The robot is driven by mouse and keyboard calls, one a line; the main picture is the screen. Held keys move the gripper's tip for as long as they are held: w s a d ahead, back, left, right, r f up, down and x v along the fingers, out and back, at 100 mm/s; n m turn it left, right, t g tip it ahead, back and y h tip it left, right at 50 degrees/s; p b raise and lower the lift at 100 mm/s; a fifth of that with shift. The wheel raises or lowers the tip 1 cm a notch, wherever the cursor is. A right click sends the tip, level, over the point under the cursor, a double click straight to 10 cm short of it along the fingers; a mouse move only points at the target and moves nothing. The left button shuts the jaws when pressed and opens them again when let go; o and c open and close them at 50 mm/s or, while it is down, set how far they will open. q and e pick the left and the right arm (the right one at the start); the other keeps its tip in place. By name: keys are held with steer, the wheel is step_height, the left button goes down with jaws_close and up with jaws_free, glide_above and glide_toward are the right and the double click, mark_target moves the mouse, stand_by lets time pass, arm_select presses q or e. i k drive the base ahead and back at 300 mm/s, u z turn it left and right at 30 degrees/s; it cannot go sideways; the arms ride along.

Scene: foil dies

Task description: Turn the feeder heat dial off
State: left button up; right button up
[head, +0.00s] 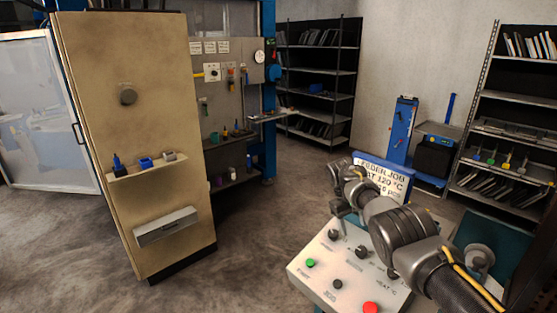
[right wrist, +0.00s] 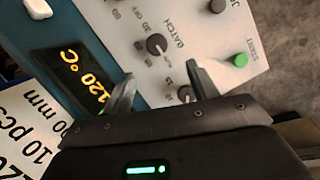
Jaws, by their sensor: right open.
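The feeder control panel (head: 315,265) is pale and sloped, with three dark dials. The rightmost dial (head: 392,272), beside a label that seems to read HEAT °C, is the heat dial; its pointer is too small to read. My right gripper (head: 341,208) is open and empty above the panel's left dial (head: 334,235). In the right wrist view the left dial (right wrist: 185,93) shows near the right finger, partly hidden by my gripper. The BATCH dial (right wrist: 156,44) is beyond the open fingertips. The heat dial is not visible there. My left gripper is out of view.
The panel also has a green START button (head: 310,263), a dark button (head: 337,284) and a red button (head: 370,307). A display (right wrist: 83,80) reads 120 °C. A job sign (head: 368,170) stands behind the panel. A tan cabinet (head: 155,100) is left; floor between is clear.

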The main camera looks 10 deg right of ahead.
mark_target(392, 274)
steer(key=k, duration=1)
